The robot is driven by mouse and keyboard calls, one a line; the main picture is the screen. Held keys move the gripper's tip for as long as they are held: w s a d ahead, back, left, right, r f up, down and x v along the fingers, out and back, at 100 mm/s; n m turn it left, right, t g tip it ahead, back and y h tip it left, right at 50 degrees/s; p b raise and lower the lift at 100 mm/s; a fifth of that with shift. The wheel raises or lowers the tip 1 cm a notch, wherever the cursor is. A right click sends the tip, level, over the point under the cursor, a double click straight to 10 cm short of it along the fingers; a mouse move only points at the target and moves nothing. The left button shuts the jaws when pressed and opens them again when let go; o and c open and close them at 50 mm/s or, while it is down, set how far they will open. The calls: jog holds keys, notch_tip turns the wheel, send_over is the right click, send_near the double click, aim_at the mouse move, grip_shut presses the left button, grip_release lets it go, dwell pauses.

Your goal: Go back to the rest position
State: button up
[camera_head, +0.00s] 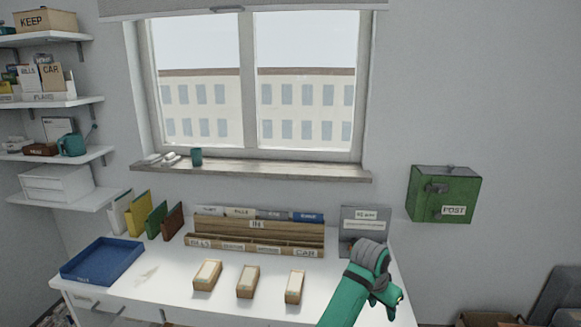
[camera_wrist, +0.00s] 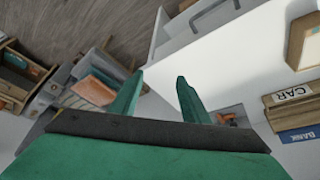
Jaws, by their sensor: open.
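My gripper shows in the wrist view (camera_wrist: 158,98), with its two green fingers spread apart and nothing between them. In the head view my green arm, with a grey band around it, reaches up over the right end of the white desk (camera_head: 180,290). The fingertips cannot be made out clearly in the head view. In the wrist view the fingers stand near the edge of the white desk (camera_wrist: 235,50), with the floor (camera_wrist: 110,20) beyond.
A blue tray (camera_head: 103,262), several small boxes (camera_head: 247,284) and a wooden sorter (camera_head: 255,235) stand on the desk. A grey box (camera_head: 364,220) is close behind my arm. A green post box (camera_head: 443,194) hangs on the wall at right. Shelves (camera_head: 55,103) are at left.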

jog(key=s+d+f+n+t+h, duration=0.1)
jog(key=s+d+f+n+h, duration=0.1)
jog(key=s+f, duration=0.35)
jog(key=s+d+f+n+t+h, duration=0.1)
jog(key=s+d+f+t+h, duration=0.1)
jog(key=f, duration=0.7)
jog(key=s+a+f+n+t+y, duration=0.1)
jog(key=s+a+f+n+t, duration=0.5)
jog(key=s, duration=0.7)
jog(key=s+a+n+t+y, duration=0.2)
jog(key=s+a+y, duration=0.3)
jog(key=s+a, duration=1.2)
jog(key=s+a+r+t+y, duration=0.1)
jog(key=s+a+r, duration=0.6)
jog(key=s+r, duration=0.4)
jog(key=shift+s+m+t+y, duration=0.3)
jog(key=shift+s+y, duration=0.1)
jog(key=shift+s, duration=0.8)
